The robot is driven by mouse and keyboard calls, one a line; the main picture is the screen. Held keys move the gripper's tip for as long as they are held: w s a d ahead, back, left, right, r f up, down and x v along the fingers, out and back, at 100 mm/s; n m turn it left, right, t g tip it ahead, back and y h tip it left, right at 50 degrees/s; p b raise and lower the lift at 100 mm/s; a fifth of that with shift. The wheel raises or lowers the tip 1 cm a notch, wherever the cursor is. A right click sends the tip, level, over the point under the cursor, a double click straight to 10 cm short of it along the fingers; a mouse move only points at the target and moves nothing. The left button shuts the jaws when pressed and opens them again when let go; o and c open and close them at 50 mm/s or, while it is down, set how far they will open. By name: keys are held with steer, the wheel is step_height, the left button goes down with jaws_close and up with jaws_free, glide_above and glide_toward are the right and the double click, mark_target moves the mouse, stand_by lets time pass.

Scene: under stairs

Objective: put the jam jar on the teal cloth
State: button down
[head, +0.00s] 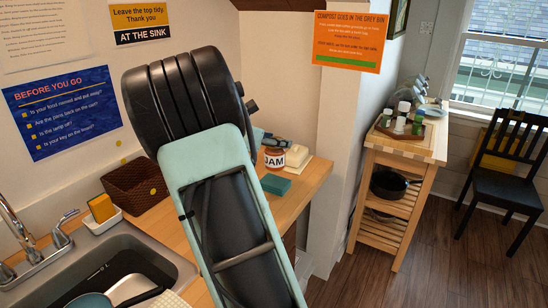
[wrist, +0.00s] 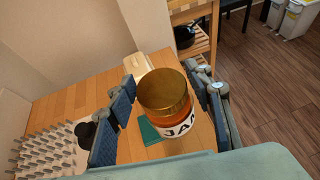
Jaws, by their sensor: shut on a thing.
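The jam jar, with a gold lid, reddish contents and a white JAM label, is upright between the fingers of my gripper in the wrist view (wrist: 167,113). My gripper (wrist: 161,80) is shut on it, one blue-padded finger on each side. In the head view the jar (head: 274,158) shows just right of my arm, which hides most of the gripper. The teal cloth (head: 276,184) lies flat on the wooden counter, in front of the jar in that view. In the wrist view the jar partly covers the cloth (wrist: 149,133). I cannot tell whether the jar's base touches anything.
A cream block (head: 297,156) sits on the counter (head: 314,172) behind the cloth. A wicker basket (head: 134,185), a sponge in a holder (head: 102,210) and the sink (head: 60,277) are left. A wooden trolley (head: 400,153) with bottles stands beyond a wall to the right.

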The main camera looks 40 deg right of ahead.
steer(key=w+d+f, duration=0.3)
steer(key=w+f, duration=0.2)
steer(key=f, duration=0.4)
steer(key=shift+w+d+f, duration=0.25)
steer(key=shift+d, duration=0.15)
steer(key=shift+f, duration=0.15)
steer(key=c, duration=1)
jaws_free()
steer(key=shift+o, duration=0.2)
steer(key=v, duration=1.2)
